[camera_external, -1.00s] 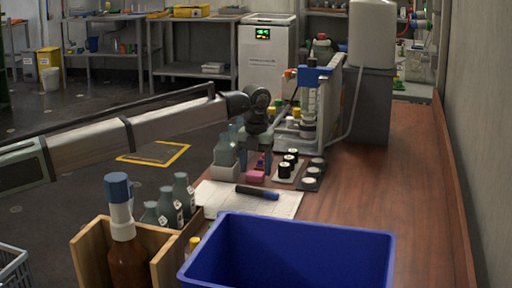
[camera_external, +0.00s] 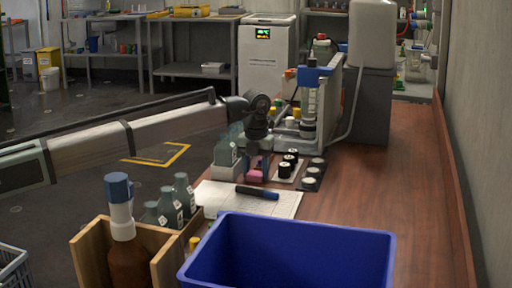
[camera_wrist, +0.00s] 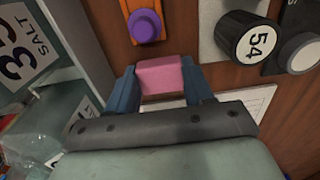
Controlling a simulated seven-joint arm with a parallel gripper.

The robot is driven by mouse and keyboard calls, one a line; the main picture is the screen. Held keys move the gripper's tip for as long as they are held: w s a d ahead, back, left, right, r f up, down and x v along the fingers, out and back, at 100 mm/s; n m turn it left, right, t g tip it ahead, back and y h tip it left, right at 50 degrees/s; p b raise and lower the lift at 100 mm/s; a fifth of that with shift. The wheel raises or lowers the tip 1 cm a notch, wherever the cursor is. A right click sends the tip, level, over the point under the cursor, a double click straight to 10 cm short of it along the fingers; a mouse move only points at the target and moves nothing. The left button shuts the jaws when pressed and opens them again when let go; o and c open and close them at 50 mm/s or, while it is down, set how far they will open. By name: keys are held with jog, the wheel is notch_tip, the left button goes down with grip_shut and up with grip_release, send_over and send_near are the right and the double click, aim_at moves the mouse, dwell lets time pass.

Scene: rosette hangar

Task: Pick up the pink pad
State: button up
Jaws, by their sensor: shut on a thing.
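The pink pad (camera_wrist: 160,76) is a small pink block. In the wrist view it sits between the two blue fingers of my gripper (camera_wrist: 163,92), which are shut on its sides. In the external view the pink pad (camera_external: 255,176) shows low between the fingers of my gripper (camera_external: 257,172), just behind the white paper sheet. Whether the pad touches the table or is slightly off it, I cannot tell.
Grey bottles (camera_external: 226,155) stand close left of my gripper. Black numbered vials (camera_external: 286,166) are close right. An orange piece with a purple knob (camera_wrist: 146,26) lies beyond the pad. A marker (camera_external: 257,192) lies on the paper (camera_external: 223,198). A blue bin (camera_external: 290,222) is in front.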

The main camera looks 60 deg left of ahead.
aim_at(256, 172)
jog(key=shift+r, duration=0.1)
notch_tip(256, 172, up, 9)
jog(key=a+r+n, duration=0.2)
jog(key=a, duration=0.2)
jog(key=s+a+r+n, duration=0.1)
jog(key=a+r+n, duration=0.1)
jog(key=a+r, duration=0.1)
jog(key=a+r+n, duration=0.2)
jog(key=a+r, duration=0.1)
jog(key=a, duration=0.2)
jog(key=shift+s+r, duration=0.15)
jog(key=shift+s, duration=0.1)
jog(key=shift+f, duration=1.55)
jog(key=shift+f, duration=0.5)
dwell(1.3)
jog(key=shift+s+a, duration=0.3)
jog(key=shift+s, duration=0.05)
jog(key=shift+f, duration=0.1)
